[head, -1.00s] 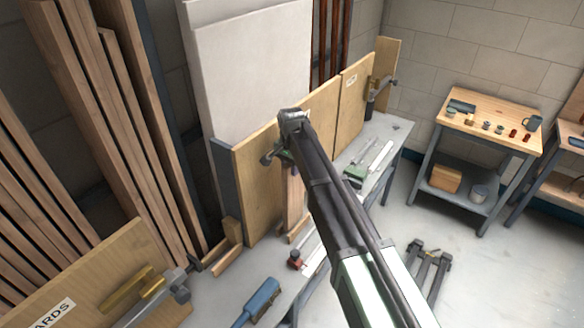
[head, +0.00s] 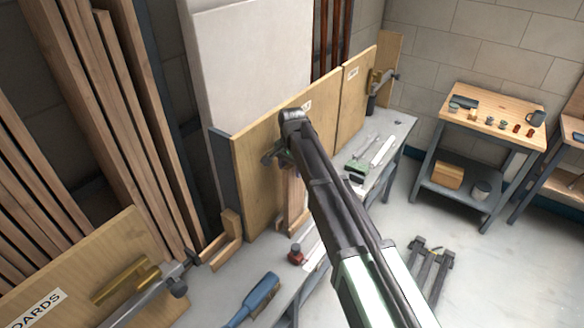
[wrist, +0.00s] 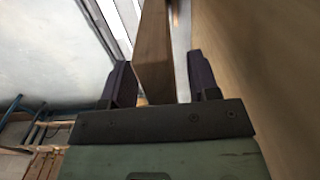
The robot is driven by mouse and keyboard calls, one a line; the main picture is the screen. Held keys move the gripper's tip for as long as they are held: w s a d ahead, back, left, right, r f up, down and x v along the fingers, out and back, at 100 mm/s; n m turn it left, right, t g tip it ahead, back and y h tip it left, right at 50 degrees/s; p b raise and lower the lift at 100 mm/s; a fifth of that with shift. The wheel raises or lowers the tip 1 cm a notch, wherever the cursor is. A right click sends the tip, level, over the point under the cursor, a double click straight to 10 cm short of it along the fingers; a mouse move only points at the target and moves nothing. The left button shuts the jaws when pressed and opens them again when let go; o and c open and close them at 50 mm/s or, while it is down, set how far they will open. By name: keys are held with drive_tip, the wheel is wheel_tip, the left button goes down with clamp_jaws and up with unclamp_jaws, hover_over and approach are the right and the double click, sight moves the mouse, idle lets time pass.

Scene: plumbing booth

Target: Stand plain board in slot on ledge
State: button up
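A plain wooden board (head: 289,197) stands upright close against the tan back panel (head: 258,165) on the ledge. Its upper end is hidden by my gripper and arm. My gripper (head: 279,157) is at the board's upper part. In the wrist view the board (wrist: 153,55) lies between the two fingers of my gripper (wrist: 160,88). A gap shows between board and right finger; the left finger is close beside it. Wooden pieces (head: 299,226) sit at the board's foot, but I cannot tell how it sits in the slot.
A wooden corner bracket (head: 226,245) stands left of the board. A blue brush (head: 258,297) and a red-topped item (head: 296,254) lie on the grey ledge. A panel marked "BOARDS" (head: 75,268) with a brass-coloured clamp is at lower left. A side table (head: 487,117) stands right.

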wheel_tip(320, 180, up, 11)
drive_tip(key=p, duration=1.1)
drive_tip(key=shift+r, duration=0.1)
drive_tip(key=shift+f, duration=0.2)
